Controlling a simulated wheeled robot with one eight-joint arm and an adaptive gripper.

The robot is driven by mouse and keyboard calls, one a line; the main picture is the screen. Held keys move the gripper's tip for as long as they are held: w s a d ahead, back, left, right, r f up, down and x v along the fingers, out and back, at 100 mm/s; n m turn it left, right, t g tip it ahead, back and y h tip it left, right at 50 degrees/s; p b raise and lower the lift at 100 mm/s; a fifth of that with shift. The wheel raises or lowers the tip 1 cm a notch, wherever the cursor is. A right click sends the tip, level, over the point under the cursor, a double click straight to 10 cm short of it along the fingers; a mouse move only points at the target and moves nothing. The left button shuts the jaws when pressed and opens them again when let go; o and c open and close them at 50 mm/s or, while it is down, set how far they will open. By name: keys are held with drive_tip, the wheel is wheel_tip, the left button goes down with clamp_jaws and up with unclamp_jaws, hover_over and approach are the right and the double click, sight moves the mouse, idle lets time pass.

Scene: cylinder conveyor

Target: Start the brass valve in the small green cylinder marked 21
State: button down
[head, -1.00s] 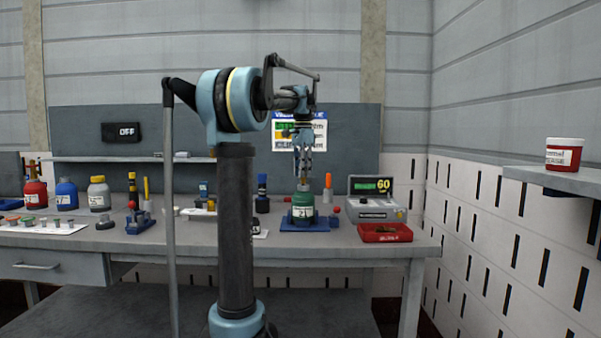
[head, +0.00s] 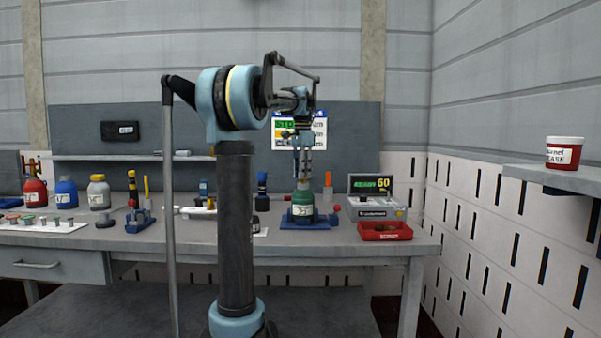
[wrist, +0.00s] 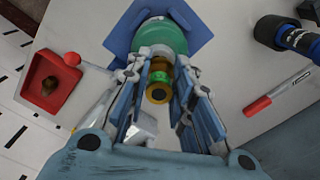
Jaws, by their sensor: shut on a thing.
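The small green cylinder (head: 303,204) stands upright in a blue holder (head: 305,223) on the bench; its label is too small to read surely. In the wrist view the green cylinder (wrist: 160,35) is at the top, in front of the blue holder (wrist: 118,42). My gripper (head: 303,184) is directly above the cylinder, pointing down. In the wrist view my gripper (wrist: 160,72) is shut on the brass valve (wrist: 158,90), which lies between its fingers in line with the cylinder's neck. The fingers hide where the valve meets the neck, so I cannot tell whether they touch.
A red tray (head: 385,232) and a grey case with a display reading 60 (head: 376,208) stand to the right. Red, blue and grey cylinders stand at the left (head: 66,193). A dark torch-like tool (wrist: 285,35) and a red marker (wrist: 278,92) lie beside the holder.

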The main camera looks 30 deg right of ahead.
drive_tip(key=shift+f, duration=0.25)
drive_tip(key=c, duration=1.3)
unclamp_jaws()
drive_tip(key=shift+r, duration=3)
